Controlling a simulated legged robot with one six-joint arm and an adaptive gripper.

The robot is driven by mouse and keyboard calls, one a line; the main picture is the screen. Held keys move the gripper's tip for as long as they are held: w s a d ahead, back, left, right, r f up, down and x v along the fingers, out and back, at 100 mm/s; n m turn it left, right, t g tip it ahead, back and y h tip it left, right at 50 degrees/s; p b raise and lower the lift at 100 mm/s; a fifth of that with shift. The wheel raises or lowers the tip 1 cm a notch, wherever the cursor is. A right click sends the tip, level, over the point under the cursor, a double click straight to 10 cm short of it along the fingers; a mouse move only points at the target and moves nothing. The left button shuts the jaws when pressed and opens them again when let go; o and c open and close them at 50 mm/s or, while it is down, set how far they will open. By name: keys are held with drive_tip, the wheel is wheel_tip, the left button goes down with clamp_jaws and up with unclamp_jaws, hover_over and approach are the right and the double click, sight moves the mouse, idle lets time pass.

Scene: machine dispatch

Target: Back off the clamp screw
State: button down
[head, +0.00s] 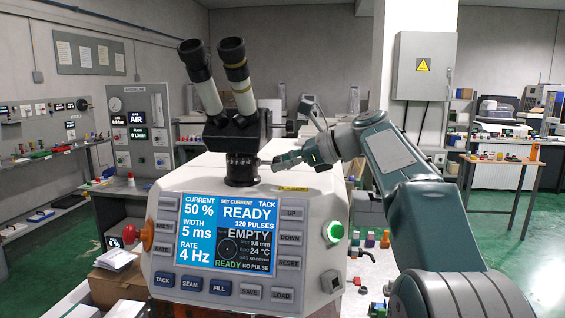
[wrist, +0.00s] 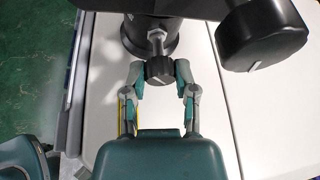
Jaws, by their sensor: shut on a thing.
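The shaft runs into a round black column or collar (wrist: 150,36) in the wrist view. My gripper (wrist: 159,80) has one finger on each side of the knob and is shut on it. In the head view my gripper (head: 272,164) reaches in from the right to the base of the binocular microscope (head: 242,125), above the machine's top. The screw is too small to make out there, and its fingertips are hard to see.
The machine's control panel (head: 240,240) faces me, its screen reading READY and EMPTY. A large black cylinder (wrist: 262,36) hangs close to the right of my gripper in the wrist view. The white machine top (wrist: 105,75) below is mostly clear.

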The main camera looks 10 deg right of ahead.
drive_tip(key=shift+f+n+t, duration=0.1)
drive_tip(key=shift+n+t, duration=1.2)
drive_tip(key=shift+n, duration=0.3)
drive_tip(key=shift+c, duration=2)
unclamp_jaws()
drive_tip(key=shift+a, duration=0.1)
drive_tip(key=shift+s, duration=0.1)
drive_tip(key=v, duration=1.2)
